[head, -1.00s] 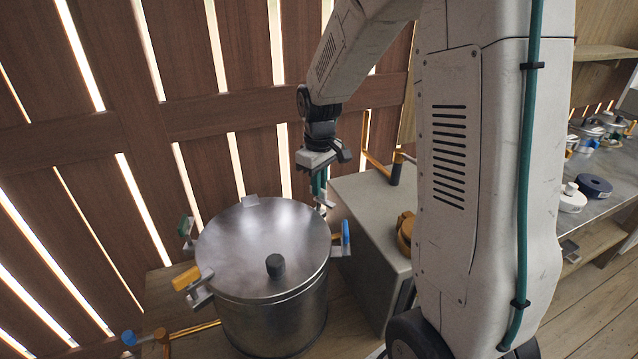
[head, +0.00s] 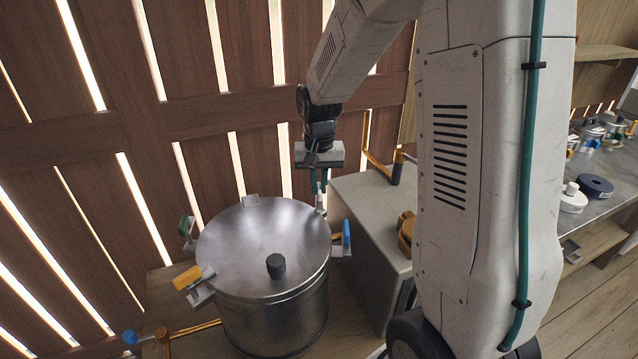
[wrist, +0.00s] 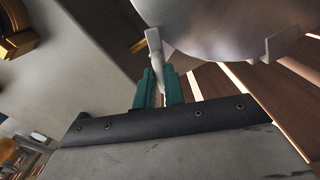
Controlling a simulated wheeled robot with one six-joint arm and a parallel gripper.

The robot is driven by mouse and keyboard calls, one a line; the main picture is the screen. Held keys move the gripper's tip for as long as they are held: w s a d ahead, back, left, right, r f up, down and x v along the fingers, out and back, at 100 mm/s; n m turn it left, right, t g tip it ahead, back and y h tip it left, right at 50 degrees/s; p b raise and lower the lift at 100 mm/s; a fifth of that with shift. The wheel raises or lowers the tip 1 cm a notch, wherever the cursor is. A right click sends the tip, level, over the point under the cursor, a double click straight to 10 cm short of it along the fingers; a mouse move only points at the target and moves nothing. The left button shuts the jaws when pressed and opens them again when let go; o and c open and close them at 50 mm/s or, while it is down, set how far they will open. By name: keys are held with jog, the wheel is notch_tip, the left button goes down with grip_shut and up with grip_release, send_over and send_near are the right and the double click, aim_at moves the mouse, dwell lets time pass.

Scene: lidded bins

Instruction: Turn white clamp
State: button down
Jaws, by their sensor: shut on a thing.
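The steel pot (head: 268,310) with a flat lid (head: 262,240) and a dark knob stands at the lower middle of the head view. Clamps sit around its rim: a green one (head: 186,228) at the left, an orange one (head: 187,277) at the front left, a blue one (head: 346,234) at the right. The white clamp (head: 320,205) is at the rim's back right. My gripper (head: 319,185) is there, pointing down. In the wrist view its green fingers (wrist: 158,90) are shut on the white clamp (wrist: 155,50), beside the lid edge (wrist: 205,25).
A grey box (head: 365,215) with an orange handle stands close to the right of the pot. A slatted wooden wall (head: 110,130) is behind. A metal bench (head: 610,165) with several small lidded things is at the far right.

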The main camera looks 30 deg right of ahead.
aim_at(318, 187)
jog(key=m, duration=0.4)
jog(key=shift+w+m, duration=0.1)
jog(key=shift+m, duration=0.2)
jog(key=m, duration=0.4)
jog(key=shift+a, duration=0.1)
jog(key=shift+m, duration=0.3)
jog(key=c, duration=1.5)
grip_release()
notch_tip(318, 187, up, 8)
jog(key=shift+f, duration=0.1)
